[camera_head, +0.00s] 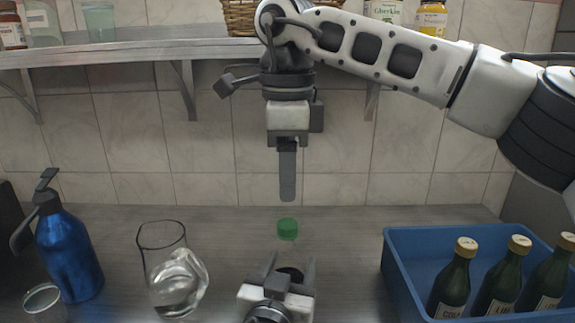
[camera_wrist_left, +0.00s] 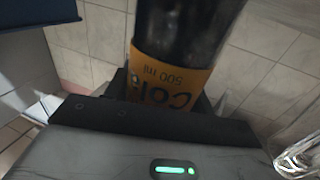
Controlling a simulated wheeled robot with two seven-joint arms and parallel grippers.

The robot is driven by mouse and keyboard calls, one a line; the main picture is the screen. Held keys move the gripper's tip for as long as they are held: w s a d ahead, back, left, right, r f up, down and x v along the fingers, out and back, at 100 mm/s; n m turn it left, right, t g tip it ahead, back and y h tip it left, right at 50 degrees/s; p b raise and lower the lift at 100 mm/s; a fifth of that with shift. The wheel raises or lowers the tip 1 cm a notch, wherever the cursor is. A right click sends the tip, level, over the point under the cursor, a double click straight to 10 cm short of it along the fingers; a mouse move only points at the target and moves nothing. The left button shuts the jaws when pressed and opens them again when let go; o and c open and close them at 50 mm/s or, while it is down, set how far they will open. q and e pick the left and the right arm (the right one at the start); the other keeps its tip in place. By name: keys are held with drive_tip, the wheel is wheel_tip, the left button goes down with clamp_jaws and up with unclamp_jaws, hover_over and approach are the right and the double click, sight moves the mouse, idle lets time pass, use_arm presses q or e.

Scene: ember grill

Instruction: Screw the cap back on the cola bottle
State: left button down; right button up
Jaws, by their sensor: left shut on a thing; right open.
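A green cap (camera_head: 287,228) shows above the counter in the head view, straight below my right gripper's tip. I cannot tell whether it rests on the counter. My right gripper (camera_head: 287,190) points down over the cap, with a clear gap between them; its fingers line up one behind the other. My left gripper (camera_head: 288,270) is at the bottom centre, nearer than the cap. It is shut on the cola bottle (camera_wrist_left: 170,90), dark with an orange label in the left wrist view. In the head view only a small dark part shows between the fingers; most of the bottle is hidden.
A blue crate (camera_head: 395,260) with several dark bottles stands at the right. A tall glass (camera_head: 160,240) and a clear rounded object (camera_head: 180,285) are nearer the middle. A shelf (camera_head: 140,50) runs above.

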sight(288, 223)
wheel_tip(288, 223, down, 7)
drive_tip(key=shift+f, duration=0.2)
idle(0.3)
clamp_jaws()
drive_tip(key=shift+o, duration=0.7)
unclamp_jaws()
drive_tip(key=shift+r, duration=0.15)
wheel_tip(288, 223, up, 12)
